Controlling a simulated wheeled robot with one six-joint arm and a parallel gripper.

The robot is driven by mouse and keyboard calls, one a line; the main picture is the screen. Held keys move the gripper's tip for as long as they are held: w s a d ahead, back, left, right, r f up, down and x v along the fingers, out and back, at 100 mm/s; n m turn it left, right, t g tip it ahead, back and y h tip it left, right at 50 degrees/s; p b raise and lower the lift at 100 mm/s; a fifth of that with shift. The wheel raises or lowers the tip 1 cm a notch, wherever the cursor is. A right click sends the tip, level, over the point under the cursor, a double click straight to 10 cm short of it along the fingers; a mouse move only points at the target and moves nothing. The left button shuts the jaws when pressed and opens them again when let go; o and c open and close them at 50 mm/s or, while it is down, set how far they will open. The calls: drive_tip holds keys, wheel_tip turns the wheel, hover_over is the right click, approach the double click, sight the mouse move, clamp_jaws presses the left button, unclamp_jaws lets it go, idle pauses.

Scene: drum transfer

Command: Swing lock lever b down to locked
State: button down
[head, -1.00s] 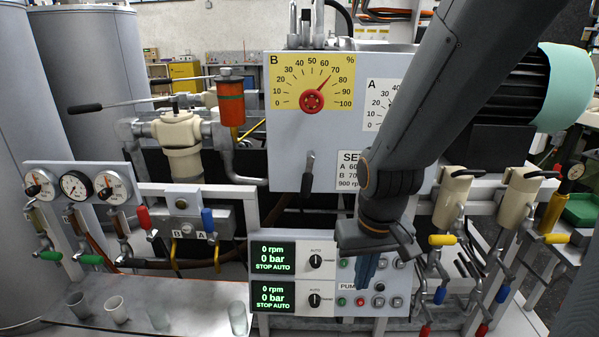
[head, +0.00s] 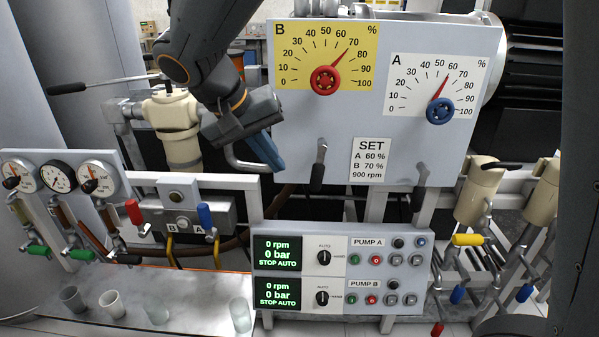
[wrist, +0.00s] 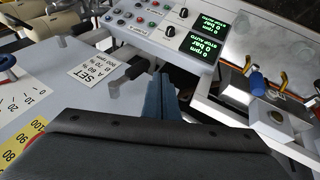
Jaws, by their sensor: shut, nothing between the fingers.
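A lock lever with a silver pivot and black handle (head: 317,176) hangs from the lower edge of the grey dial panel, below the yellow B dial. Its handle points down. It carries no letter that I can read; its place under dial B suggests lever b. My gripper (head: 278,168), with blue fingers, is shut and empty, a little to the left of this lever and apart from it in the head view. In the wrist view the lever (wrist: 136,69) lies just left of my gripper's fingers (wrist: 158,78). A second lever (head: 419,200) hangs below dial A, handle down.
The dial panel (head: 300,120) carries a SET card (head: 371,160). Below it stands the pump control box (head: 342,270) with screens and knobs. To the left are gauges (head: 58,178) and a red-and-blue-handled valve block (head: 185,222). Cups stand on the lower-left ledge.

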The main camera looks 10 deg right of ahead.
sight(312, 179)
drive_tip(key=w+d+f+p, duration=0.4)
drive_tip(key=d+f, duration=0.2)
drive_tip(key=shift+w+m+t+p, duration=0.15)
drive_tip(key=shift+m+t+p, duration=0.15)
drive_tip(key=shift+t+p, duration=0.1)
idle(0.3)
drive_tip(key=shift+h, duration=0.3)
drive_tip(key=b, duration=0.2)
drive_tip(key=d+b, duration=0.1)
drive_tip(key=b, duration=0.1)
drive_tip(key=shift+d+f+h, duration=0.25)
drive_tip(key=shift+f+h, duration=0.1)
drive_tip(key=shift+h, duration=0.05)
drive_tip(key=shift+s+d, duration=0.1)
drive_tip(key=shift+s, duration=0.1)
